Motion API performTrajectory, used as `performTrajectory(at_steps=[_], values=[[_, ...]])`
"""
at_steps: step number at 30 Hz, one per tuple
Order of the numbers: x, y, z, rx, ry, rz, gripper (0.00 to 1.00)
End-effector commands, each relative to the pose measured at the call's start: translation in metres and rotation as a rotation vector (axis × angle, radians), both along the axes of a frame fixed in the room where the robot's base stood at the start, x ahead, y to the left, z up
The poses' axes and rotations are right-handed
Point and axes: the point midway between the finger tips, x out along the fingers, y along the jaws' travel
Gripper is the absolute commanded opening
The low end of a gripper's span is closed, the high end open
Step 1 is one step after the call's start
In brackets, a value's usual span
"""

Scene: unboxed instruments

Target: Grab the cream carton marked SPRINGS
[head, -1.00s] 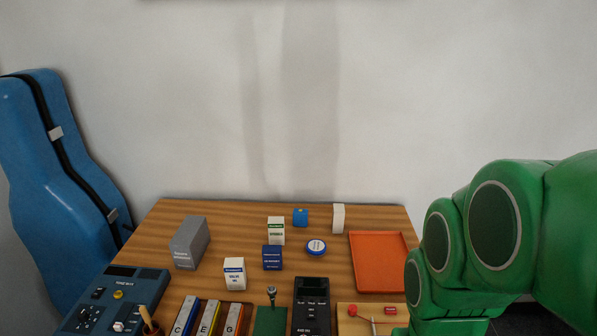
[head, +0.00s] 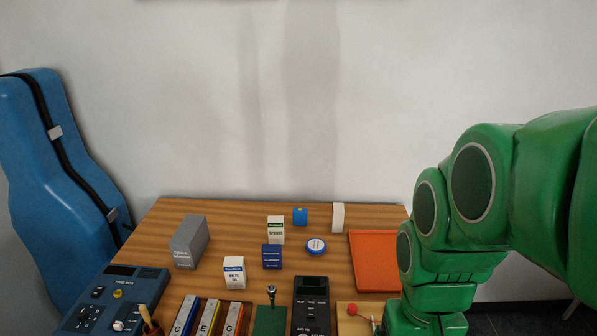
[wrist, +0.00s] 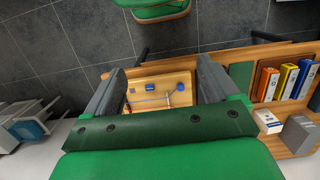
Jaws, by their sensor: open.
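Below the fingers is a wooden board (wrist: 143,81) with a small mallet. The gripper is to the right of the carton, well apart from it. I cannot make out the SPRINGS carton in the wrist view.
A VALVE OIL carton (head: 234,272) and a grey box (head: 189,242) stand left of the carton. An orange tray (head: 372,258) lies farther right.

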Motion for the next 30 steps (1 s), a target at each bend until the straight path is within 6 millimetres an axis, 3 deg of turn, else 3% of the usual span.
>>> performTrajectory(at_steps=[15, 30], values=[[0.131, 0.020, 0.024, -0.008, -0.025, 0.008, 0.88], [0.253, 0.053, 0.022, -0.013, -0.052, 0.017, 0.88]])
